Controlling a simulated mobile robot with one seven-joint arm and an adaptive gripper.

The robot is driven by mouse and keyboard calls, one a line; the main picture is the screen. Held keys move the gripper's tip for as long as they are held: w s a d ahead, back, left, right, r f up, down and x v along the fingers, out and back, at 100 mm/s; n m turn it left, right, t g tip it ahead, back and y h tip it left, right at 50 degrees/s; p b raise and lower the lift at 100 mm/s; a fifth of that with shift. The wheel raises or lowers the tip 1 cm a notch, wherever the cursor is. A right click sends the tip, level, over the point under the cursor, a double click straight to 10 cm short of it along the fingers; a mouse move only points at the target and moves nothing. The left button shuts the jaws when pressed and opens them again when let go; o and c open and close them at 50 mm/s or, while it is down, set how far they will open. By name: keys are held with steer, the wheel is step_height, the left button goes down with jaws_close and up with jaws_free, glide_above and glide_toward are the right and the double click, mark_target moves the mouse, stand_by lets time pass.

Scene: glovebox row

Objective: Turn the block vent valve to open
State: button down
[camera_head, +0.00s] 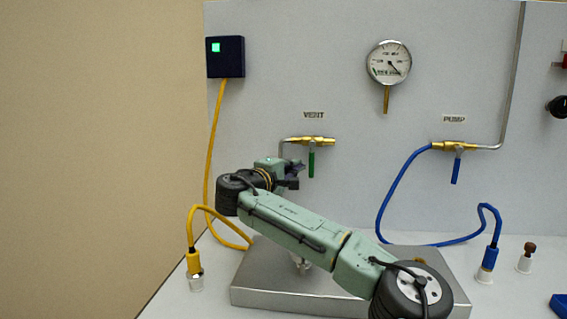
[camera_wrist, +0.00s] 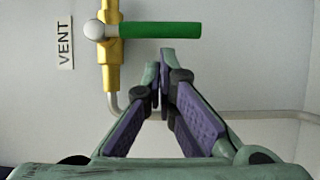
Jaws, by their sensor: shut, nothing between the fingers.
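The vent valve (camera_head: 318,140) is a brass fitting on the upright panel under the VENT label. Its green lever (camera_head: 311,163) hangs straight down, crosswise to the brass body. In the wrist view the brass body (camera_wrist: 113,75) runs up and down and the green lever (camera_wrist: 160,30) points right from its pale pivot. My gripper (camera_head: 298,172) is just left of the lever in the head view. In the wrist view my gripper's fingertips (camera_wrist: 159,62) are together and empty, just below the lever with a small gap showing. Contact with the lever is not visible.
The pump valve (camera_head: 455,146) with its blue lever and blue hose is to the right. A gauge (camera_head: 388,63) hangs above. A yellow cable (camera_head: 209,160) runs down the left side. A grey metal block (camera_head: 260,280) lies under my arm. The panel around the green lever is clear.

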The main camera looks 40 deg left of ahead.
steer(key=shift+d+f, duration=0.1)
steer(key=shift+d, duration=0.05)
steer(key=d+n+t+b, duration=0.1)
steer(key=n, duration=0.1)
steer(key=w+d+f+n+y+b, duration=0.1)
steer(key=n+b, duration=0.1)
steer(key=shift+w+d+n+t+b, duration=0.1)
steer(key=shift+w+n+t+b, duration=0.1)
steer(key=shift+n+t+b, duration=0.15)
stand_by(0.4)
